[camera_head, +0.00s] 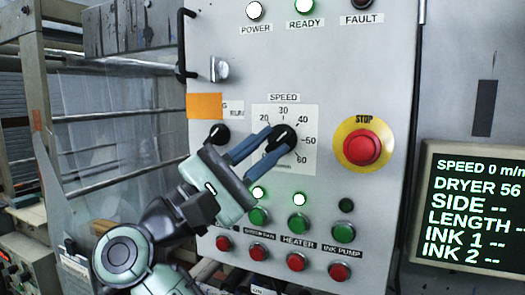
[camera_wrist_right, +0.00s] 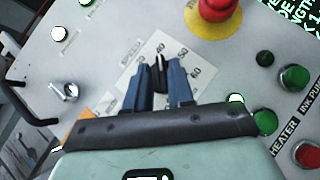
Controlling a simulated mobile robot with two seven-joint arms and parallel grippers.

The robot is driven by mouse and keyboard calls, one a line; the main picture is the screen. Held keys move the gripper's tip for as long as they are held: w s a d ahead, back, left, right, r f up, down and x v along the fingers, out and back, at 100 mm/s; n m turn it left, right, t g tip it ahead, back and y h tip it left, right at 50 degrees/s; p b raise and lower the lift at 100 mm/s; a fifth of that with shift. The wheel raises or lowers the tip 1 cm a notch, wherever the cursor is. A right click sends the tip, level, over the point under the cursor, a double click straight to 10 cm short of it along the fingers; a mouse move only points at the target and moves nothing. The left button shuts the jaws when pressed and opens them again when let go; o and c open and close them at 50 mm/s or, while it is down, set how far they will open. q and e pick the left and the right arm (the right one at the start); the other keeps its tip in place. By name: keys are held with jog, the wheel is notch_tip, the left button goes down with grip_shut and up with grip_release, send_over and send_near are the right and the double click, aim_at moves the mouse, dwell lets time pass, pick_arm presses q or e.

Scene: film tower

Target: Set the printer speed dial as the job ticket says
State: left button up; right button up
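The speed dial (camera_head: 285,136) is a black knob on a white scale plate on the grey panel, with marks including 20, 30, 40, 50 and 60. My right gripper (camera_head: 276,141) reaches it from the lower left. Its two blue fingers lie on either side of the knob's grip bar, and the gap between them is narrow. In the right wrist view the black knob (camera_wrist_right: 160,69) fills the gap between the fingertips of my right gripper (camera_wrist_right: 161,75). No readable job ticket is in view. My left gripper is not in view.
A red STOP button (camera_head: 362,148) on a yellow ring sits right of the dial. A smaller black knob (camera_head: 218,134) and an orange patch (camera_head: 204,106) are left. Green and red buttons lie below. The screen (camera_head: 475,210) reads SPEED 0. The READY lamp (camera_head: 304,6) glows.

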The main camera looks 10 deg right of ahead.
jog(key=shift+o, duration=0.6)
jog(key=shift+d, duration=0.1)
jog(key=shift+f, duration=0.1)
jog(key=shift+a+f, duration=0.15)
jog(key=shift+a, duration=0.2)
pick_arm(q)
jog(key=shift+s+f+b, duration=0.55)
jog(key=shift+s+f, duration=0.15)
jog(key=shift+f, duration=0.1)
pick_arm(e)
jog(key=v, duration=1.2)
jog(key=shift+a+f, duration=0.15)
jog(key=shift+a, duration=0.1)
jog(key=shift+s, duration=0.15)
